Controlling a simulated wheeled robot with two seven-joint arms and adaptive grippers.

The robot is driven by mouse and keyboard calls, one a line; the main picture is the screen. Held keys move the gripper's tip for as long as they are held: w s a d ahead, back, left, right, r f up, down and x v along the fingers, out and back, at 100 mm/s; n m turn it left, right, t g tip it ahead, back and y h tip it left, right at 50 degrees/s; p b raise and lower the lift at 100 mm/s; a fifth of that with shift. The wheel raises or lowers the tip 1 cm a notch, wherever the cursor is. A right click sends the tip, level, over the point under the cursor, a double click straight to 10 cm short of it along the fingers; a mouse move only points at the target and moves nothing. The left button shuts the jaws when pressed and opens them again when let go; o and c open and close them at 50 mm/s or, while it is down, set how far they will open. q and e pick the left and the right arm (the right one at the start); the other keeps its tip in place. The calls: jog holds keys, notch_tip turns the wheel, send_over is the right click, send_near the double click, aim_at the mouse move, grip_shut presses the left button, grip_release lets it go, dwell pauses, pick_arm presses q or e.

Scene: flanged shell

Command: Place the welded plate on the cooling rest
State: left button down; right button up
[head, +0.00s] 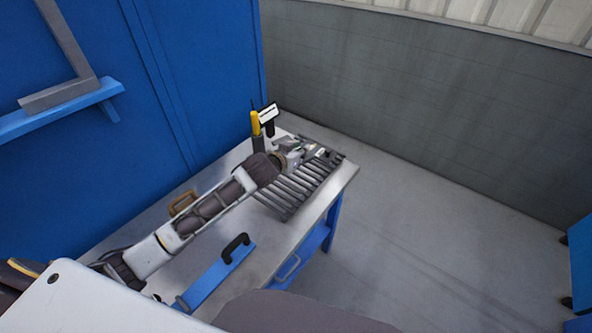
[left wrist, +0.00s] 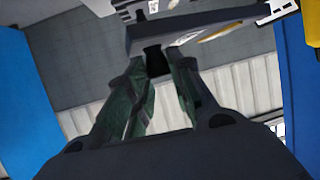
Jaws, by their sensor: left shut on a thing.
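The cooling rest (head: 283,196) is a row of dark parallel slats at the far end of a metal-topped bench. My left gripper (head: 318,152) is above the far part of the slats, and the arm hides part of them. In the left wrist view my left gripper (left wrist: 156,72) has its greenish fingers shut on a small dark piece. This piece joins a grey flat plate (left wrist: 195,28), which I take to be the welded plate. In the head view the plate is too small and covered to make out clearly. I cannot tell whether it touches the slats. My right gripper is not in view.
The bench (head: 314,218) has a blue clamp-like tool with a black handle (head: 236,246) and a brown handle (head: 183,203) on it. A yellow-and-black upright item (head: 256,124) and a small sign (head: 268,113) stand behind the gripper. A blue wall panel (head: 200,60) borders the left.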

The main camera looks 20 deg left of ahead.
pick_arm(q)
jog(key=shift+w+d+f+m+h, duration=0.1)
jog(key=shift+w+m+h, duration=0.1)
jog(key=shift+w, duration=0.25)
jog(key=shift+w+d+m+h, duration=0.1)
jog(key=shift+w+m, duration=0.1)
jog(key=shift+w, duration=0.25)
jog(key=shift+w+d+f+m+h, duration=0.25)
jog(key=shift+w+f+m+h, duration=0.25)
jog(key=shift+f, duration=0.3)
jog(key=shift+w, duration=0.1)
jog(key=shift+f, duration=0.1)
jog(key=shift+f, duration=3.05)
jog(key=shift+f, duration=1.85)
